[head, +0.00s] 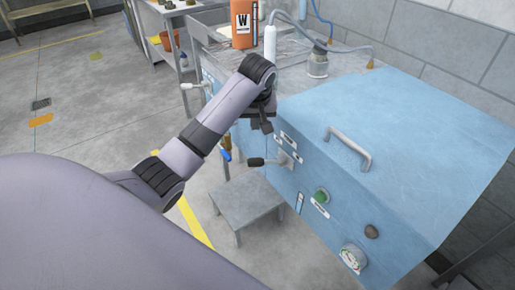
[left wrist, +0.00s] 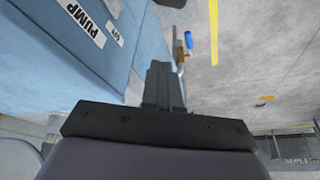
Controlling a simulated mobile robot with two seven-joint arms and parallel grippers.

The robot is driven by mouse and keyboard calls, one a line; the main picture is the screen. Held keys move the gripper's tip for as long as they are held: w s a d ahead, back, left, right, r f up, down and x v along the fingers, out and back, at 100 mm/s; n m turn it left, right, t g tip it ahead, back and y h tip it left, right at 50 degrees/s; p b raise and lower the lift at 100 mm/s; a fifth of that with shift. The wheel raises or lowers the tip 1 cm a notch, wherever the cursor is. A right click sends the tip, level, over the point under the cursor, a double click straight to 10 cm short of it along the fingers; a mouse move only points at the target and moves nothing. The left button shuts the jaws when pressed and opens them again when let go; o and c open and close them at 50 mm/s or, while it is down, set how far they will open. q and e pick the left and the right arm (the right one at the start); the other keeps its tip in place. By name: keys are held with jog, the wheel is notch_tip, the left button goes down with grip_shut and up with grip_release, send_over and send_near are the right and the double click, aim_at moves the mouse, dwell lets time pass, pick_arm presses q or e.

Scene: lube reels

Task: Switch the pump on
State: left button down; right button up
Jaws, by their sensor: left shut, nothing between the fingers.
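The pump switch is a lever with a black grip (head: 256,162) on the front of the blue cabinet (head: 400,130). It points out to the left in the head view, with small labels around its base. In the left wrist view a PUMP label (left wrist: 82,20) and an OFF label (left wrist: 117,36) show on the blue panel. A dark rounded end at the top edge may be the lever grip, mostly cut off. My left gripper (head: 264,126) is shut and empty, just above the lever and apart from it. It also shows in the left wrist view (left wrist: 160,68). My right gripper is not in view.
A green button (head: 321,195), a dark knob (head: 371,231) and a gauge (head: 352,258) sit right of the lever. A blue-handled valve (head: 226,154) hangs left of it. A grey step (head: 245,205) stands below. An orange container (head: 244,24) stands behind.

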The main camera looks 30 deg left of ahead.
aim_at(265, 162)
pick_arm(q)
notch_tip(265, 162, down, 10)
jog(key=p, duration=0.1)
jog(key=shift+s+d+f, duration=0.15)
jog(key=shift+s, duration=0.05)
dwell(0.6)
dwell(0.3)
